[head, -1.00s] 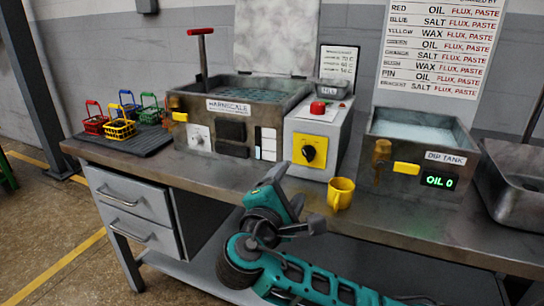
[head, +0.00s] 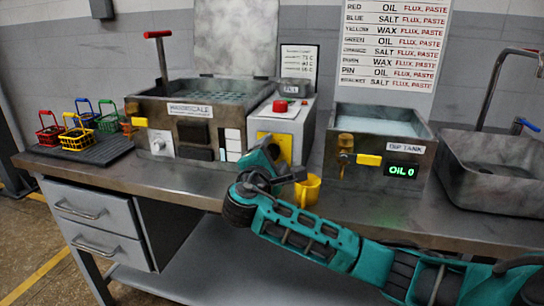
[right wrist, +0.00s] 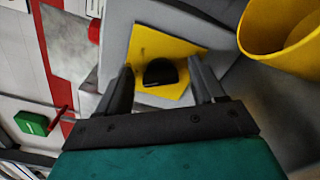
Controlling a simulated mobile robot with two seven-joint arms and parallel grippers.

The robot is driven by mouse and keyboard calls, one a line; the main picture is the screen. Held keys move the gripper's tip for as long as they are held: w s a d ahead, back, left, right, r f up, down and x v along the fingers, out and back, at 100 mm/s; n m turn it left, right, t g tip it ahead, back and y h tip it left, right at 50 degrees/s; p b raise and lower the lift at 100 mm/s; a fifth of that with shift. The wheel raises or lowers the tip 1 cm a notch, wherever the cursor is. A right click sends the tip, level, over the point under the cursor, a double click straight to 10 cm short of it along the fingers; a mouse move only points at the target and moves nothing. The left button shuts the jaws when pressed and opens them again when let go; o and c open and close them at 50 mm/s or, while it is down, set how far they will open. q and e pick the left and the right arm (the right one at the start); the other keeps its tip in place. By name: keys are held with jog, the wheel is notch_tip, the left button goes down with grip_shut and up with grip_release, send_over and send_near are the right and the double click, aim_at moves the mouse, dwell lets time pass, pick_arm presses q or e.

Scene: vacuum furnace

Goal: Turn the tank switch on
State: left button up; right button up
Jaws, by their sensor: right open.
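A grey control box (head: 300,124) stands between the two tanks, with a red button (head: 280,106) on top and a yellow plate (head: 283,140) on its front. In the right wrist view a black rotary knob (right wrist: 160,73) sits on that plate. My right gripper (right wrist: 163,82) is open, and the knob shows between its fingers; I cannot tell whether they touch it. In the head view my right gripper (head: 285,170) covers part of the plate and knob. The dip tank (head: 345,125) has a yellow handle (head: 369,160) and a green display (head: 402,170) reading OIL 0. My left gripper is out of view.
A yellow mug (head: 307,190) stands right beside my right gripper, and its rim shows close in the right wrist view (right wrist: 288,45). A larger tank (head: 200,108) is left of the box, with coloured baskets (head: 78,138) beyond. A sink (head: 500,165) is at right.

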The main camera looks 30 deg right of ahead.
jog(key=shift+c, duration=0.5)
jog(key=c, duration=1)
jog(key=shift+o, duration=0.2)
jog(key=shift+m, duration=0.3)
jog(key=shift+f+m+b, duration=0.2)
jog(key=shift+m+b, duration=0.2)
jog(key=shift+m, duration=0.7)
jog(key=m+b, duration=0.1)
jog(key=m, duration=0.2)
jog(key=shift+f+m, duration=0.15)
jog(key=shift+m, duration=0.15)
jog(key=m+b, duration=0.2)
jog(key=m, duration=0.1)
jog(key=shift+m+b, duration=0.7)
jog(key=shift+m, duration=0.5)
